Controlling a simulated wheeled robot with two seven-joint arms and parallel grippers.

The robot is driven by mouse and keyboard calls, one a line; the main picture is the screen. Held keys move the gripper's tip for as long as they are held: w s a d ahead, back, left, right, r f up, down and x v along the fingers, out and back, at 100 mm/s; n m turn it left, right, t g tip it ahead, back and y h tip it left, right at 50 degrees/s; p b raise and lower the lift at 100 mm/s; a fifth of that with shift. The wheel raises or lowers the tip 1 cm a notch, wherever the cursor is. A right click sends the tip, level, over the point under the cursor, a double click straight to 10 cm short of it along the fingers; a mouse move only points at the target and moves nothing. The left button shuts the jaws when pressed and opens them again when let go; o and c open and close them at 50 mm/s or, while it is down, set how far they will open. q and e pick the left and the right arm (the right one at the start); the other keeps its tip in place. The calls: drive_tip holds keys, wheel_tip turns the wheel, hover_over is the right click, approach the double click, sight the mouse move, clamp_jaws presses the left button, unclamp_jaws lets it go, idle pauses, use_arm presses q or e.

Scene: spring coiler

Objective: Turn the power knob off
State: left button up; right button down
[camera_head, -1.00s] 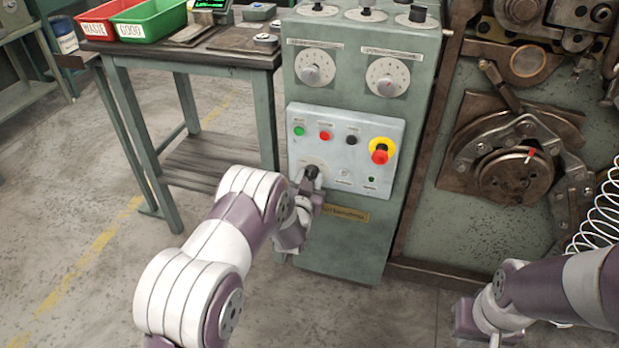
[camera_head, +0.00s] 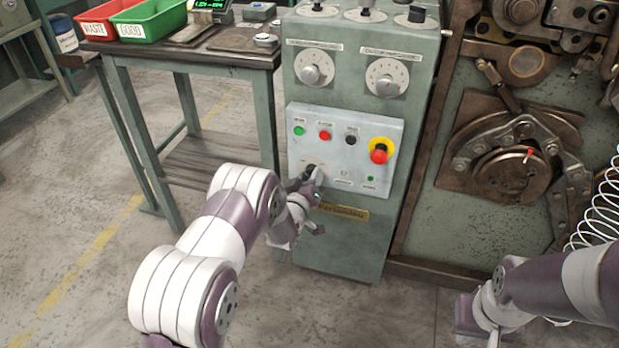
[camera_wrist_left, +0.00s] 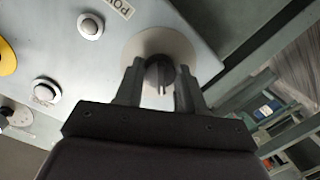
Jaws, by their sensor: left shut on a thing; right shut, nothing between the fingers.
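The power knob (camera_wrist_left: 159,72) is a dark knob on a round pale plate (camera_wrist_left: 187,44) at the panel's lower left. In the left wrist view it sits between the two fingers of my left gripper (camera_wrist_left: 160,84), which is shut on it. In the head view my left gripper (camera_head: 308,178) is at the lower left of the light control panel (camera_head: 343,125) and mostly covers the knob. My right gripper (camera_head: 487,338) is low at the right, partly cut off by the frame's bottom edge, away from the panel; it is shut and empty.
Above the knob are a green button (camera_head: 299,131), a red button (camera_head: 324,135), a black button (camera_head: 350,140) and a red emergency stop (camera_head: 379,153) on yellow. A workbench (camera_head: 185,55) stands left. The coiler machine (camera_head: 515,165) and a wire spring (camera_head: 597,205) are right.

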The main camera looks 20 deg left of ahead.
use_arm(q)
drive_tip(key=shift+n, duration=0.3)
drive_tip(key=o, duration=1)
drive_tip(key=shift+o, duration=0.2)
drive_tip(key=s+r+p, duration=0.1)
drive_tip(key=s+p, duration=0.2)
drive_tip(key=s, duration=0.9)
drive_tip(key=shift+s+a+r+p, duration=0.25)
drive_tip(key=shift+s+p, duration=0.05)
drive_tip(key=shift+s, duration=0.05)
